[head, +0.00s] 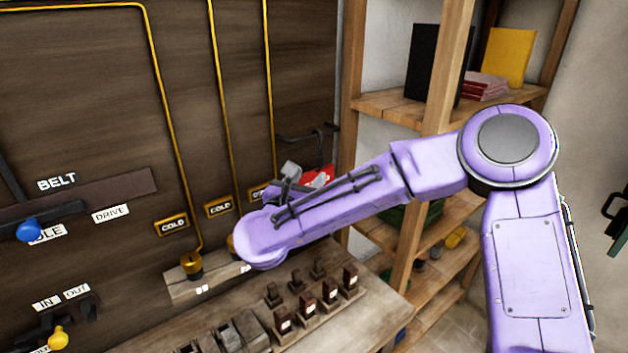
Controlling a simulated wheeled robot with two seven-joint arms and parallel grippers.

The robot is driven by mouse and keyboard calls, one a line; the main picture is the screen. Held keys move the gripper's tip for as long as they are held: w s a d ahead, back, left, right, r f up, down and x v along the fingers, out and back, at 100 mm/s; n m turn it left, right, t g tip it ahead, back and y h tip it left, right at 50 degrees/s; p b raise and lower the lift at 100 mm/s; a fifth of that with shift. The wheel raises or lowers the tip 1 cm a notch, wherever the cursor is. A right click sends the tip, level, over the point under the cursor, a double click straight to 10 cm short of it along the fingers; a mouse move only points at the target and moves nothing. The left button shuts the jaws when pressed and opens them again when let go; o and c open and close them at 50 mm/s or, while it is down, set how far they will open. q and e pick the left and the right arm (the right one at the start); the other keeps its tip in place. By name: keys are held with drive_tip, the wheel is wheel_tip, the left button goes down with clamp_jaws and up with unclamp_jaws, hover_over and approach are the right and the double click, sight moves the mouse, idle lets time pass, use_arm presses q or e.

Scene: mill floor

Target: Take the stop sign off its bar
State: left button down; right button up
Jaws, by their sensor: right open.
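The stop sign (319,178) is a small red patch with some white marking, close to the wall panel's right edge. A dark bar (305,134) juts from the panel above it; I cannot tell whether the sign still hangs on it. My purple right arm covers the sign's lower part. My right gripper (291,172), grey and mostly hidden by its own wrist, is open just left of the sign. I cannot tell whether it touches the sign. My left gripper is out of view.
A wooden shelf (394,108) with binders and red books stands behind my right arm. Below the panel, a wooden bench (345,326) carries several dark switch blocks. A blue-knobbed lever (29,231) and a yellow knob (58,338) are at left.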

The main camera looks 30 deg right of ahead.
sight(318, 163)
drive_tip(key=p+x, duration=0.1)
drive_tip(key=x, duration=0.1)
drive_tip(key=p+x, duration=0.2)
drive_tip(key=x, duration=0.1)
drive_tip(key=r+p+x, duration=0.1)
drive_tip(key=p+x, duration=0.1)
drive_tip(key=x, duration=0.1)
drive_tip(key=shift+w+d+f, duration=0.2)
drive_tip(key=shift+d+f, duration=0.1)
drive_tip(key=shift+a, duration=0.1)
clamp_jaws()
